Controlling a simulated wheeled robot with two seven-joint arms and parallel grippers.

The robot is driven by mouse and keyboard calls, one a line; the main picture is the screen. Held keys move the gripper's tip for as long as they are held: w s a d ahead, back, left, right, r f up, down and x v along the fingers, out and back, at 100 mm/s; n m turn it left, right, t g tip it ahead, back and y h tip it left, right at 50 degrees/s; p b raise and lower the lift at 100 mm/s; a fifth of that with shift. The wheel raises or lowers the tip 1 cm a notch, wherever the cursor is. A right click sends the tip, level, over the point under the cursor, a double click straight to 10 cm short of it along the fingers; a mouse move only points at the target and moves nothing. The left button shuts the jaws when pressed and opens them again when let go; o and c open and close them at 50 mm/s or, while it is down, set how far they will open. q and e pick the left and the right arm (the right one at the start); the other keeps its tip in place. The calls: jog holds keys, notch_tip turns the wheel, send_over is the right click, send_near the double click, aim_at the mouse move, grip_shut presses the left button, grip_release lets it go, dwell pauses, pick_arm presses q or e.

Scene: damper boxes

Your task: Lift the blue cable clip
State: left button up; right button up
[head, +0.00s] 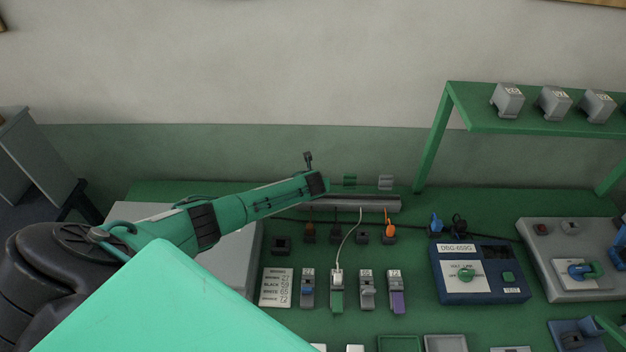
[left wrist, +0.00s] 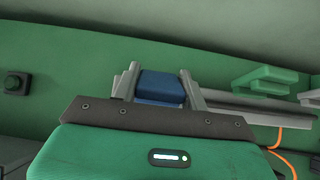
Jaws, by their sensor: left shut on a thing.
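The blue cable clip (left wrist: 160,88) shows in the left wrist view between the two fingers of my left gripper (left wrist: 158,86). My left gripper is shut on it. The clip is next to the left part of the grey rail (left wrist: 255,103); I cannot tell whether it touches the rail. In the head view my left arm reaches to the left end of the rail (head: 350,203), and its forearm end hides the clip and the fingertips. My right gripper is not in view.
A green clip (head: 350,180) and a grey clip (head: 386,182) sit along the rail to the right. Orange and black plugs with cables stand in front of the rail. A blue control box (head: 480,272) and a green shelf (head: 545,118) are further right.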

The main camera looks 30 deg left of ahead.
pick_arm(q)
jog(key=shift+w+a+r+g, duration=0.15)
jog(key=shift+w+r+g, duration=0.15)
jog(key=shift+g, duration=0.1)
jog(key=shift+f+g+h, duration=0.1)
jog(key=shift+g+h, duration=0.2)
jog(key=shift+h, duration=0.1)
jog(key=shift+w+a+f+g+b, duration=0.1)
jog(key=shift+w+g+b, duration=0.1)
jog(key=shift+g+b, duration=0.2)
jog(key=shift+w+a+g+h+b, duration=0.2)
jog(key=shift+g+h+b, duration=0.45)
jog(key=shift+b, duration=1.2)
jog(key=shift+w+a+g+h+b, duration=0.2)
jog(key=shift+g+h+b, duration=0.5)
jog(key=shift+b, duration=1.15)
jog(key=shift+w+a+g+h+b, duration=0.1)
jog(key=shift+w+g+h+b, duration=0.2)
jog(key=shift+g+b, duration=1.1)
pick_arm(e)
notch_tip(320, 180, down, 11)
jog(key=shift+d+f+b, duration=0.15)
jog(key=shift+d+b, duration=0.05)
jog(key=shift+b, duration=0.25)
pick_arm(q)
jog(key=shift+t, duration=0.45)
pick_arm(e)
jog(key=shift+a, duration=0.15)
pick_arm(q)
jog(key=o, duration=1)
